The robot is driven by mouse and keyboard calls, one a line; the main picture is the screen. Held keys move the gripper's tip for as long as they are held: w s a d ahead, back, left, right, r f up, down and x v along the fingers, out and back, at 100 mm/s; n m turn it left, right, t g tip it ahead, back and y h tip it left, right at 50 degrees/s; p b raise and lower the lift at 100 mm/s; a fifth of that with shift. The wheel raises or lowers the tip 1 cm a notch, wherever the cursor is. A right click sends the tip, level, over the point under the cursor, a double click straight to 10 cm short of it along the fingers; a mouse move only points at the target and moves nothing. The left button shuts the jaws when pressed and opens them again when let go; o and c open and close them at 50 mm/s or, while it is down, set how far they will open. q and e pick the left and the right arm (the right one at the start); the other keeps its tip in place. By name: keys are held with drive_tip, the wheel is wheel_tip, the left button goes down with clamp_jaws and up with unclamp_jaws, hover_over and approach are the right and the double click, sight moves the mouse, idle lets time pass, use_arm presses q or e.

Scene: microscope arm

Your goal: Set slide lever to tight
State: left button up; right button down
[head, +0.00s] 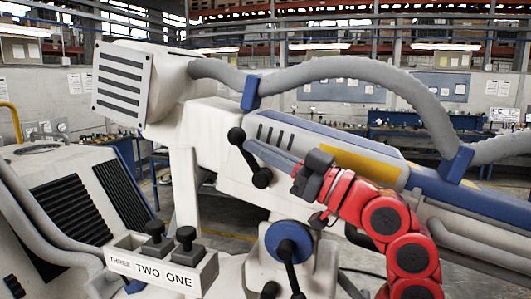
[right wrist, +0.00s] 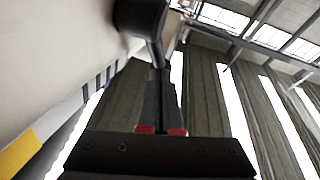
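A black lever (head: 249,157) with a round knob at each end sits on the side of the big white microscope arm (head: 215,125). It slants from upper left to lower right. My right gripper (head: 290,165), on a red arm, lies along the machine's side just right of the lever and points left at it. In the right wrist view a black knob and rod (right wrist: 140,18) stand straight ahead, close to the fingertips of my right gripper (right wrist: 162,85). The fingers look close together, and whether the rod is between them is unclear. My left gripper is not in view.
A blue hub (head: 288,243) with a black handle is below the gripper. A box labelled THREE, TWO, ONE (head: 150,268) with black knobs stands lower left. A thick grey hose (head: 330,70) arches above. The white machine wall fills the wrist view's left side.

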drive_tip(key=shift+w+a+f+n+g+h+p, duration=0.15)
drive_tip(key=shift+a+g+h+p, duration=0.1)
drive_tip(key=shift+a+g+h, duration=0.25)
drive_tip(key=shift+w+a+r+n+g+h+p, duration=0.15)
drive_tip(key=shift+a+g+h+p, duration=0.2)
drive_tip(key=shift+h, duration=0.25)
drive_tip(key=shift+d+f, duration=0.1)
drive_tip(key=shift+d, duration=0.05)
drive_tip(key=b+v, duration=0.4)
drive_tip(key=v, duration=1.3)
drive_tip(key=shift+d, duration=0.15)
